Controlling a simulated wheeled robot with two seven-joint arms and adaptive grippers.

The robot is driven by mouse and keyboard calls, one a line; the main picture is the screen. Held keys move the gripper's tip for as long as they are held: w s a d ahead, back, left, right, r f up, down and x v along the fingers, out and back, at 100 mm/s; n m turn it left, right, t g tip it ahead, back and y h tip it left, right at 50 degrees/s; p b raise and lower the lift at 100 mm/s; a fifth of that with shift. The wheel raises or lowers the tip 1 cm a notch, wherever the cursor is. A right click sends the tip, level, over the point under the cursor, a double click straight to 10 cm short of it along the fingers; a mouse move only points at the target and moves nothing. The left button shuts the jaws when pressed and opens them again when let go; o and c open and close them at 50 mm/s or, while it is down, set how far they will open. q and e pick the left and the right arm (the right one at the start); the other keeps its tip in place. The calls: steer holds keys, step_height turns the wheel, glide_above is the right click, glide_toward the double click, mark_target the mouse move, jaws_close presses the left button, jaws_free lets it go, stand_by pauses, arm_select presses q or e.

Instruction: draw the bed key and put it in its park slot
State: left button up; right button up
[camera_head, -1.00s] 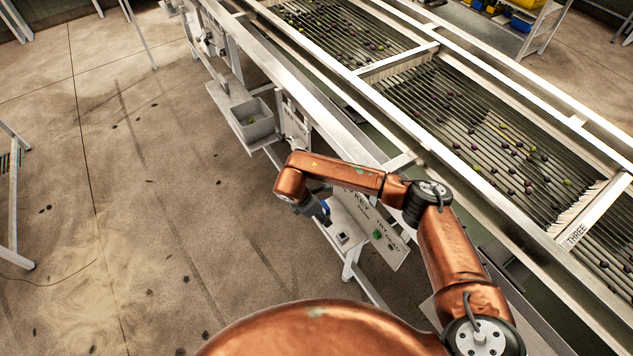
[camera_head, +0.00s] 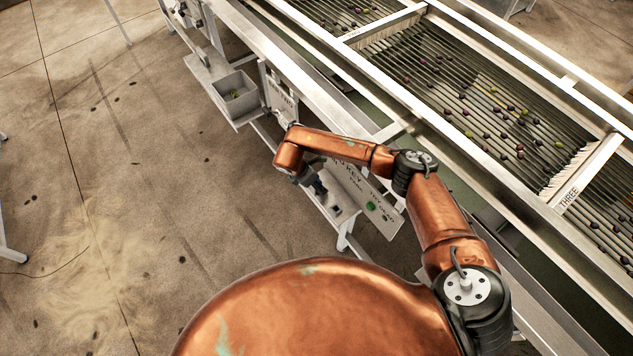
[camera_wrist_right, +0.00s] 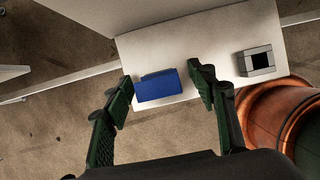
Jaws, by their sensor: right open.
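A blue block-like piece, which looks like the bed key (camera_wrist_right: 157,87), is at the white shelf in the right wrist view. How deep it sits there cannot be told. My right gripper (camera_wrist_right: 161,79) is open, with one dark green finger on each side of the blue piece. Contact is not clear. In the head view my right gripper (camera_head: 316,185) is over the small shelf and hides the key. A grey block with a dark square opening, seemingly the park slot (camera_wrist_right: 257,61), is on the same shelf to the right of the key. My left gripper is not in view.

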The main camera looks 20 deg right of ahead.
steer(key=c, duration=1)
steer(key=shift+r, duration=0.1)
steer(key=shift+r, duration=0.6)
steer(key=s+d+r+p, duration=0.1)
steer(key=s+r, duration=1)
steer(key=s, duration=0.3)
steer(key=shift+r, duration=0.3)
steer(key=shift+d, duration=0.1)
